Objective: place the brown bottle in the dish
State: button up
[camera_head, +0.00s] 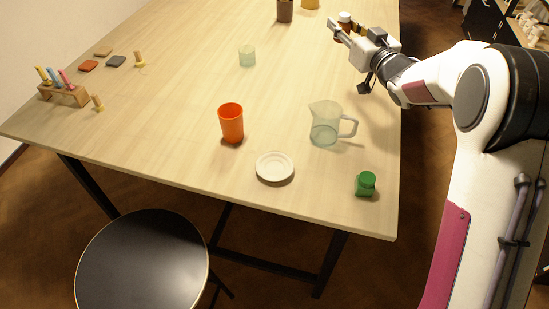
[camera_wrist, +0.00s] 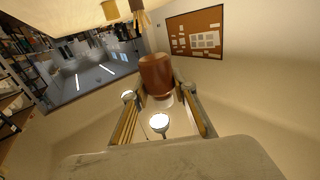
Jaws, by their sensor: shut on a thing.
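The brown bottle (camera_head: 345,17) has a white cap and is at the far right of the table in the head view. In the wrist view the bottle (camera_wrist: 156,73) fills the space between the fingers. My gripper (camera_head: 342,28) is shut on it; the fingers hide part of it in the head view. I cannot tell whether its base touches the table. The dish (camera_head: 275,176) is small, round and off-white. It lies empty near the table's front edge, far from my gripper.
A clear pitcher (camera_head: 324,126) and an orange cup (camera_head: 231,122) stand behind the dish. A green object (camera_head: 366,183) is to its right. A pen rack (camera_head: 65,95) and tiles (camera_head: 116,61) are at left. A brown cup (camera_head: 285,11) stands at the back.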

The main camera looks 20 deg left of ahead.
jog(key=shift+s+a+m+t+h, duration=1.8)
jog(key=shift+s+a+m+h, duration=1.4)
jog(key=shift+s+a+h, duration=0.95)
jog(key=s+f+m+g+h, duration=0.1)
jog(key=s+f+m+h, duration=0.2)
jog(key=s, duration=0.8)
jog(key=s+f+m+g+h, duration=0.1)
jog(key=s+f+m+h, duration=0.2)
jog(key=s+f+h, duration=0.4)
jog(key=s+a, duration=0.1)
jog(key=s, duration=0.2)
jog(key=shift+s+m+h, duration=0.3)
jog(key=shift+s+h, duration=0.05)
jog(key=shift+s, duration=0.05)
send_over(275, 168)
jog(key=shift+f, duration=3.1)
jog(key=shift+f, duration=1.85)
